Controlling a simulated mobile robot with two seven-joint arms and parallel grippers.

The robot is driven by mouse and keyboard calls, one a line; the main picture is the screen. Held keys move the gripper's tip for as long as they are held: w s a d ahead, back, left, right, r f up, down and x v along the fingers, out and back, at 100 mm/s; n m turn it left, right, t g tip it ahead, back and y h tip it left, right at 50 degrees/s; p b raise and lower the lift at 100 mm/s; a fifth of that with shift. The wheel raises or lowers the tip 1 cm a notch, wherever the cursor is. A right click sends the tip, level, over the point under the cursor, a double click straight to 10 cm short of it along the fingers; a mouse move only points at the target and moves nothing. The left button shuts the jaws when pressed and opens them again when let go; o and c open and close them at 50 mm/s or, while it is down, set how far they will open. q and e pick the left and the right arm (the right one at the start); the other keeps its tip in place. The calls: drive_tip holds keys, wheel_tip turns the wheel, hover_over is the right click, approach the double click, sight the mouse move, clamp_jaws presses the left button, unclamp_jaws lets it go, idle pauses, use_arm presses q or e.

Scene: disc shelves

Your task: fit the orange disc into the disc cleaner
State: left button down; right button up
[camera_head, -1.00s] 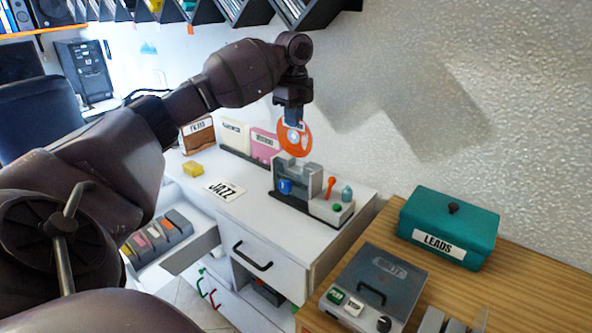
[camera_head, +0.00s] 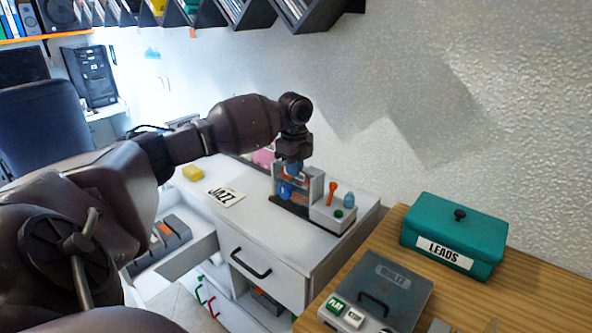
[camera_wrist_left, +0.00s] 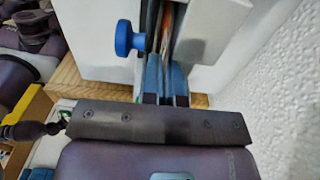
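The disc cleaner (camera_head: 314,190) stands on the white cabinet, with a blue knob (camera_head: 285,190) on its front. My left gripper (camera_head: 294,168) points down at the cleaner's upright slot. Its blue fingers are close together on the edge of the orange disc (camera_wrist_left: 167,38), which shows edge-on as a thin strip between the cleaner's walls in the left wrist view. The blue knob also shows there (camera_wrist_left: 127,38). Most of the disc is hidden by the cleaner and fingers; how deep it sits I cannot tell. My right gripper is not in view.
A JAZZ card (camera_head: 224,196) and a yellow block (camera_head: 192,173) lie to the left. A teal LEADS box (camera_head: 453,234) sits on the wooden table. The wall is close behind.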

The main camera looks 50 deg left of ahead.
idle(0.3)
use_arm(q)
drive_tip(key=c, duration=1.8)
unclamp_jaws()
drive_tip(key=shift+f, duration=0.15)
drive_tip(key=o, duration=0.4)
drive_tip(key=shift+r+p, duration=1)
drive_tip(key=shift+r, duration=5.2)
